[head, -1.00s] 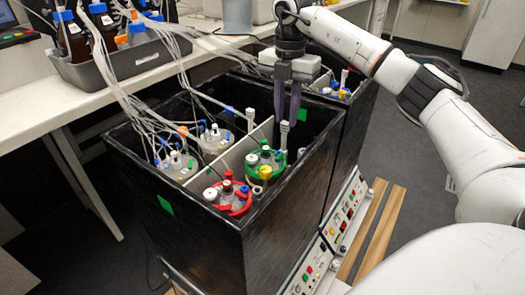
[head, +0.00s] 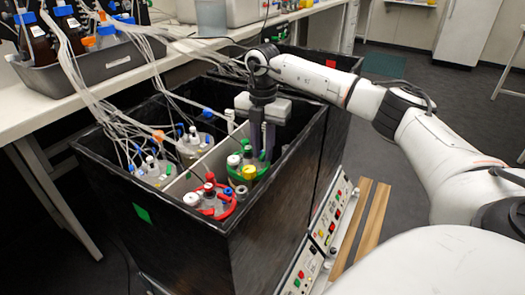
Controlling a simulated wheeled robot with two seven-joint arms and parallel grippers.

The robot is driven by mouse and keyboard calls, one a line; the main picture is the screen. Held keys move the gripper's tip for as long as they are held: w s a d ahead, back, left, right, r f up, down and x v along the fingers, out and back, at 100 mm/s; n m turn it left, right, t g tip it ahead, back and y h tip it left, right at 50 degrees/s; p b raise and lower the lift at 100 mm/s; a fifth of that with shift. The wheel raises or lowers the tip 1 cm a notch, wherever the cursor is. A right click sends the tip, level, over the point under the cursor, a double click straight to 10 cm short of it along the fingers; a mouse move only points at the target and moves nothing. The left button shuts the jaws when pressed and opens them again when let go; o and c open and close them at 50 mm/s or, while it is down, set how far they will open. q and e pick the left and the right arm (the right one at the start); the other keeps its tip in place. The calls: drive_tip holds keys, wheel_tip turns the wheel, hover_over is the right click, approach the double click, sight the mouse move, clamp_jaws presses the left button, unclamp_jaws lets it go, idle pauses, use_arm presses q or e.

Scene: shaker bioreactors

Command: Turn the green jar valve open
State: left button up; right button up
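The green jar (head: 241,174) stands in the right half of the black box, behind the red jar (head: 209,205). Its lid has a green ring, a yellow cap and white and blue fittings; the valve cannot be singled out surely. My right gripper (head: 262,158) points down into the box with its dark fingers at the back right of the green lid. The fingertips overlap the lid's far edge in the picture. I cannot tell whether they touch it or what is between them. My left gripper is not in view.
The black box (head: 180,240) has high walls and a light divider. Two jars (head: 195,146) with tubes stand left of the divider. Tubes run to bottles in a grey tray (head: 110,70) on the bench. Control panels (head: 330,218) are at the right.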

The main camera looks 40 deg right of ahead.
drive_tip(key=shift+f, duration=0.15)
clamp_jaws()
